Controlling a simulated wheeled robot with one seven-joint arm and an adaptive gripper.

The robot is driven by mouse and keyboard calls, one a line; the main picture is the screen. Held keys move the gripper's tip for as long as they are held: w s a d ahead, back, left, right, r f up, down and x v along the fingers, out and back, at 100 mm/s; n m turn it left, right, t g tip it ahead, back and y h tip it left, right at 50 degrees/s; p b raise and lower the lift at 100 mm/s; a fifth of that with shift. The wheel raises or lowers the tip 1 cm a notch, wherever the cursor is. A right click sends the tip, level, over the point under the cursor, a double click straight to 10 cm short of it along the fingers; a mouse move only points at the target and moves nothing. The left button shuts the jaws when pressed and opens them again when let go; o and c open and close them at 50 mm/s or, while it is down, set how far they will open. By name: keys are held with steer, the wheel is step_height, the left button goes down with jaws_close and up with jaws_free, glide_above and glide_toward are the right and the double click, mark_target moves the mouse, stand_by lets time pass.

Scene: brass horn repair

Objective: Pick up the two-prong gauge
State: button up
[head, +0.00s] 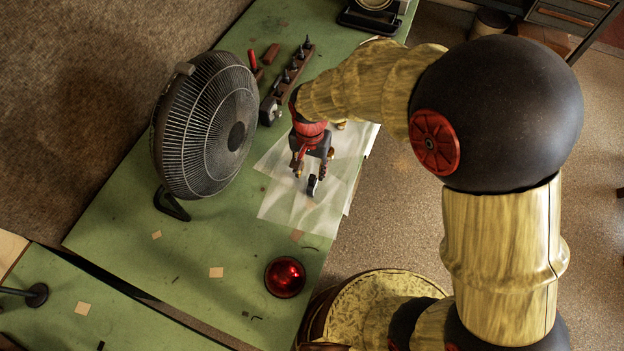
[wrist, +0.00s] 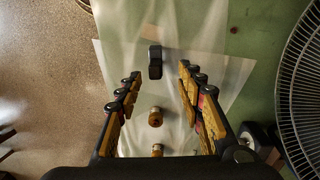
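A small black piece, which looks like the two-prong gauge (head: 312,185), lies on the pale translucent sheet on the green bench. It also shows in the wrist view (wrist: 155,62), just beyond the fingertips and roughly centred between them. Its prongs are too small to make out. My gripper (head: 310,171) points down over the sheet close to the black piece. In the wrist view my gripper (wrist: 158,80) has its fingers spread wide with nothing held between them. I cannot tell its exact height above the sheet.
Two small brass-and-brown pieces (wrist: 155,116) lie on the sheet between the fingers in the wrist view. A large fan (head: 205,125) stands left of my gripper. A dark rack (head: 287,80) with upright tips is behind. A red dome (head: 285,277) sits at the front.

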mark_target(312, 185)
steer(key=f, duration=0.2)
steer(key=f+b, duration=0.1)
steer(key=f, duration=0.5)
steer(key=shift+s+d, duration=0.2)
steer(key=shift+s, duration=0.1)
steer(key=shift+r, duration=0.1)
steer(key=c, duration=0.3)
jaws_close()
